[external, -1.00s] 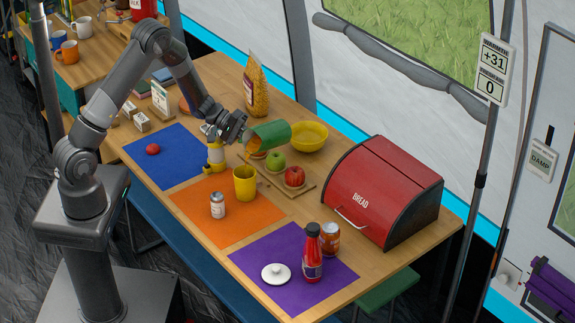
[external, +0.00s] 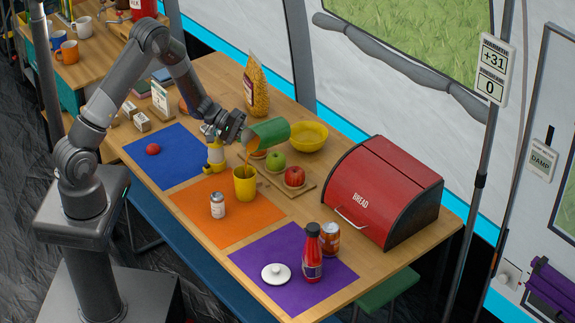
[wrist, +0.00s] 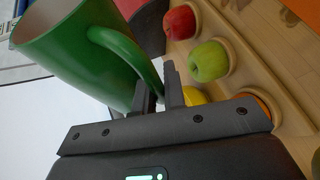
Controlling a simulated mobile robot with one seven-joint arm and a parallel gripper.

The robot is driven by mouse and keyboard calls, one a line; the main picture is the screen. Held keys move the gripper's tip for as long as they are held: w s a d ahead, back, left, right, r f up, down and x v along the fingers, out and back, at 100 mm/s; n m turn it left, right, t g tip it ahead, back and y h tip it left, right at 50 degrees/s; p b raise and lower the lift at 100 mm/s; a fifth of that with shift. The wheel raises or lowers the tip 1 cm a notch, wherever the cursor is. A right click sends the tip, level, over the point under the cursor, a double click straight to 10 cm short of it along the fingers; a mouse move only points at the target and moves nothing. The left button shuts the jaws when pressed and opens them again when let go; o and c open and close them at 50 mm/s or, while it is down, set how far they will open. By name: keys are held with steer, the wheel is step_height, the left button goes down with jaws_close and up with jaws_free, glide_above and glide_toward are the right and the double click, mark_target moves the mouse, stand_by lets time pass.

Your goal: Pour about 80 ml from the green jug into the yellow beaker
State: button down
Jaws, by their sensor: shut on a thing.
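My gripper (external: 241,131) is shut on the jug's handle. In the wrist view the jug (wrist: 75,50) is at the upper left, with its handle between my gripper's fingers (wrist: 160,92).
A board with a green apple (external: 276,160) and a red apple (external: 295,176) lies right of the beaker. A yellow bowl (external: 309,138) stands behind. A white-labelled jar (external: 217,206) shares the orange mat. A yellow-and-white item (external: 216,155) stands close left of the beaker.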

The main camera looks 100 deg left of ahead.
mark_target(248, 149)
steer(key=shift+r, duration=0.1)
steer(key=shift+f, duration=0.4)
steer(key=shift+d+f+g+h, duration=0.15)
steer(key=shift+f+g+h, duration=0.15)
steer(key=shift+f+h, duration=0.4)
steer(key=shift+s+d+r+h, duration=0.15)
steer(key=shift+d+r+h, duration=0.25)
steer(key=shift+r+h, duration=0.2)
steer(key=shift+s+d+f+n+g+h, duration=0.15)
steer(key=shift+d+n+g+h, duration=0.2)
steer(key=shift+h, duration=0.25)
steer(key=shift+s+d+f+g+h+b, duration=0.2)
steer(key=shift+d+g+h+b, duration=0.1)
steer(key=shift+g+h, duration=0.15)
steer(key=shift+s+d+f+g+h+b, duration=0.15)
steer(key=shift+d+g+h, duration=0.15)
steer(key=shift+g+h, duration=0.15)
steer(key=shift+r, duration=0.1)
